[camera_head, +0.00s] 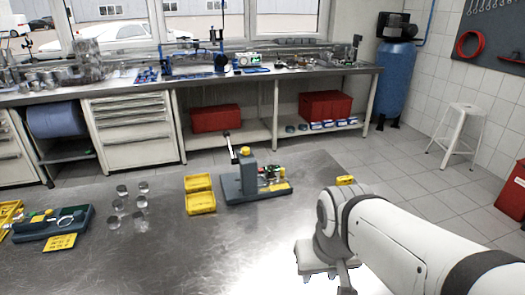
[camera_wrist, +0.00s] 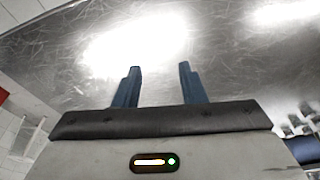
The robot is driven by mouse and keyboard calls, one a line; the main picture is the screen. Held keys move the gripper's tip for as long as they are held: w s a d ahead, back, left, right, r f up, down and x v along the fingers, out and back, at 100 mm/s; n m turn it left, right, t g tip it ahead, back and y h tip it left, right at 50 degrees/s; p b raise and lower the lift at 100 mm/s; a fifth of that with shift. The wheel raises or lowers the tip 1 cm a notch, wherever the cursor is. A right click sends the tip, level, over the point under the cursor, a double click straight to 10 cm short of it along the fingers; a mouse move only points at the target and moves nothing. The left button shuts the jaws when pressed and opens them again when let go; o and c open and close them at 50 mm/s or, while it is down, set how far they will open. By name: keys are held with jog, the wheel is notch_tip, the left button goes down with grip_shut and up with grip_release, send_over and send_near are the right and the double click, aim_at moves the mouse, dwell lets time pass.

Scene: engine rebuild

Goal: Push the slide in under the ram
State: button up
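A small grey-green bench press (camera_head: 247,178) stands upright on the metal table. It has a yellow-topped column and a black-tipped lever raised to the upper left. The slide (camera_head: 270,177) seems to be the part with red and green pieces at the press's right side. How far it sits under the ram is too small to tell. My gripper is in front of and to the right of the press, apart from it, and partly hidden by my arm in the head view. In the wrist view my gripper (camera_wrist: 160,70) has two blue fingers spread apart with only bare table between them.
Two yellow bins (camera_head: 200,194) stand left of the press. Several clear round pieces (camera_head: 141,200) stand further left. A dark green fixture (camera_head: 52,224) with a yellow label lies at the left edge. The front middle table is clear.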

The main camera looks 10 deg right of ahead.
jog(key=w+r+m+g+p, duration=0.1)
jog(key=w+r+m+p, duration=0.3)
jog(key=w, duration=0.8)
jog(key=w+r+m, duration=0.2)
jog(key=w+r, duration=0.3)
jog(key=w, duration=0.6)
jog(key=m+g+p, duration=0.2)
jog(key=m+p, duration=0.2)
jog(key=m, duration=0.4)
send_near(275, 174)
jog(key=d, duration=0.1)
jog(key=d+r, duration=0.1)
jog(key=shift+s+d, duration=0.3)
jog(key=shift+s, duration=0.1)
jog(key=shift+w+f, duration=0.15)
jog(key=shift+f, duration=0.35)
jog(key=shift+f+p, duration=0.65)
jog(key=shift+f, duration=2.9)
grip_shut()
